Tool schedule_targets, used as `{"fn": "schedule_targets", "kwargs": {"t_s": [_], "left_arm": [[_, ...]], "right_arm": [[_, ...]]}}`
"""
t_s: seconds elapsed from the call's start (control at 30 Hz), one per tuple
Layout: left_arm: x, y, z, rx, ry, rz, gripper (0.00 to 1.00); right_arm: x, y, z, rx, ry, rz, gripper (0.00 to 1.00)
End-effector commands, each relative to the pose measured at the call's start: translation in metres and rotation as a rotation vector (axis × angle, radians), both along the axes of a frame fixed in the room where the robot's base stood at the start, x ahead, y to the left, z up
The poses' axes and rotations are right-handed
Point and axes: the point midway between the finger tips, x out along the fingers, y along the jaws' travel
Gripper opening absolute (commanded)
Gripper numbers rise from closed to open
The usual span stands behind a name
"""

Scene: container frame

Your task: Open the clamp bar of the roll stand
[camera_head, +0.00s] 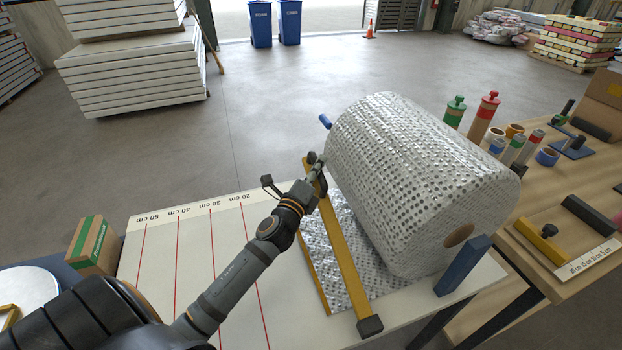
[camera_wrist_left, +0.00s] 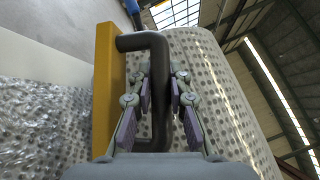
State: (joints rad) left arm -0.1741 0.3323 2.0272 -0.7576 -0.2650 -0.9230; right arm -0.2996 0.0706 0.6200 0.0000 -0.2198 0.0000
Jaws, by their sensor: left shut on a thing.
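The yellow clamp bar (camera_head: 345,262) of the roll stand runs across the silver bubble sheet, in front of the big roll (camera_head: 415,180). A black block (camera_head: 370,325) is at its near end. In the left wrist view the bar (camera_wrist_left: 104,90) stands at left, with a black U-shaped handle (camera_wrist_left: 160,65) on it. My left gripper (camera_head: 317,178) is at the bar's far part; in its wrist view the gripper (camera_wrist_left: 160,100) is shut on the handle, one finger each side. I cannot tell how far the bar is raised. My right gripper is out of view.
The white table (camera_head: 195,260) has red lines marked in cm. A thin yellow strip (camera_head: 317,285) edges the sheet. A blue post (camera_head: 463,266) stands by the roll's near end. A cardboard box (camera_head: 92,246) is at left; a wooden bench (camera_head: 560,215) with tools is at right.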

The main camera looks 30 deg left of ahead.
Motion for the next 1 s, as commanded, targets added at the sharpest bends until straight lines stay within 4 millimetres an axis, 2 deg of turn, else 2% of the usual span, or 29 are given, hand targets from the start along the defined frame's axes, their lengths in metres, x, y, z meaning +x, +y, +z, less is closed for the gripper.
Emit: {"fn": "schedule_targets", "kwargs": {"t_s": [0.03,0.2,0.4,0.9,0.93,1.0], "left_arm": [[-0.004,-0.005,0.012,0.019,-0.022,0.0,0.0],[-0.016,-0.019,0.04,0.087,-0.077,0.001,0.0],[-0.025,-0.03,0.059,0.135,-0.118,0.0,0.0],[-0.028,-0.034,0.064,0.152,-0.131,-0.002,0.0],[-0.028,-0.034,0.064,0.151,-0.13,-0.001,0.2],[-0.028,-0.034,0.064,0.151,-0.13,-0.001,0.29]], "right_arm": [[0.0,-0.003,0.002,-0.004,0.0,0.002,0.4],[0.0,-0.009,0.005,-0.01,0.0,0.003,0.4],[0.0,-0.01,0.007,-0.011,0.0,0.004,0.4],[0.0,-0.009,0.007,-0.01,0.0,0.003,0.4],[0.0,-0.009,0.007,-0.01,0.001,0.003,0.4],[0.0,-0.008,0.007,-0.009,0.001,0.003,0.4]]}}
